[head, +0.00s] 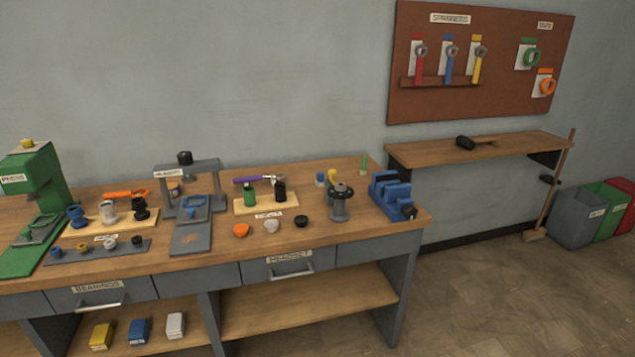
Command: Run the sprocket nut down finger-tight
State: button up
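A grey stand (340,206) on the workbench, left of the blue vise, carries a dark toothed-looking disc (341,189) on top, which may be the sprocket. I cannot make out a sprocket nut for certain; the parts on and around the disc are too small to tell apart. My gripper is not in this view.
The workbench (140,262) holds a green press (40,190), a grey frame (205,170), a blue vise (392,194) and several small parts. Spanners (448,60) hang on a brown wall board (500,98). A mallet (475,142) lies on the side shelf. Open floor lies right of the bench.

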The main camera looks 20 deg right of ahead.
aim_at(339, 187)
jog(key=u, duration=1)
jog(key=k, duration=1)
jog(key=z, duration=1.4)
jog(key=i, duration=0.65)
jog(key=u, duration=0.2)
